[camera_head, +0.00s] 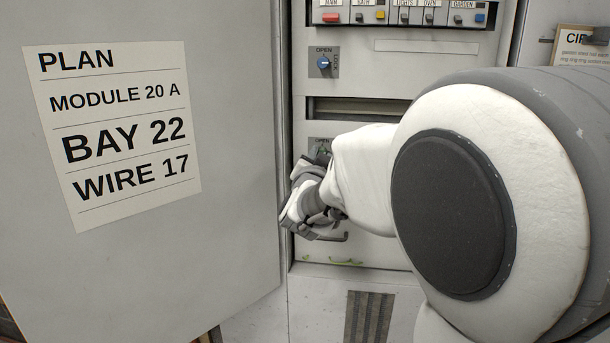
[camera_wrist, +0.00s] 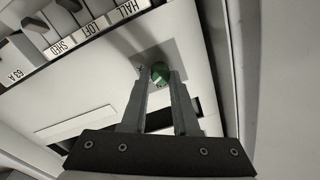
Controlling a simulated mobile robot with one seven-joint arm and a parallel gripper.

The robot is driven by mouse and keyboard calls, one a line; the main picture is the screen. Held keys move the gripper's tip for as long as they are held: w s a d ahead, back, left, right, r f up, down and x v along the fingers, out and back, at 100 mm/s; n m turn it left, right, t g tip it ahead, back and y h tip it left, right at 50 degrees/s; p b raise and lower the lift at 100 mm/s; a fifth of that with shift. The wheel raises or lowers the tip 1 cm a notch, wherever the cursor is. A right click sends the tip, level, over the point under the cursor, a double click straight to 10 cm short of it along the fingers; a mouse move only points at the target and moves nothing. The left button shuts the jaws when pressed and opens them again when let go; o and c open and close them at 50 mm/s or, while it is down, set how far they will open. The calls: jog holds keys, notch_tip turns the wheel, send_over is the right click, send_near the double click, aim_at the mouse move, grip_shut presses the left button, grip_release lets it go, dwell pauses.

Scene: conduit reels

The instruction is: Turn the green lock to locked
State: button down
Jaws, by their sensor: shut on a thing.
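The green lock (camera_wrist: 159,73) is a small round knob on a grey plate on the light cabinet panel, seen in the wrist view. My gripper (camera_wrist: 160,84) has its two fingers on either side of the knob and is shut on it. In the head view the lock's plate (camera_head: 320,143) shows only its top edge with part of "OPEN"; my gripper (camera_head: 322,160) and arm cover most of it. I cannot tell which way the lock points.
A blue lock (camera_head: 323,62) on its own plate is higher on the panel. A row of labelled breakers (camera_head: 405,13) runs along the top. The open grey door (camera_head: 150,240) with a plan sheet (camera_head: 115,130) stands close on the left.

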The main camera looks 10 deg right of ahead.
jog(key=shift+m+b, duration=2.1)
jog(key=shift+m, duration=0.3)
jog(key=c, duration=0.7)
grip_release()
jog(key=p+v, duration=0.1)
jog(key=v, duration=1.6)
jog(key=shift+s+a, duration=0.2)
jog(key=shift+a, duration=0.05)
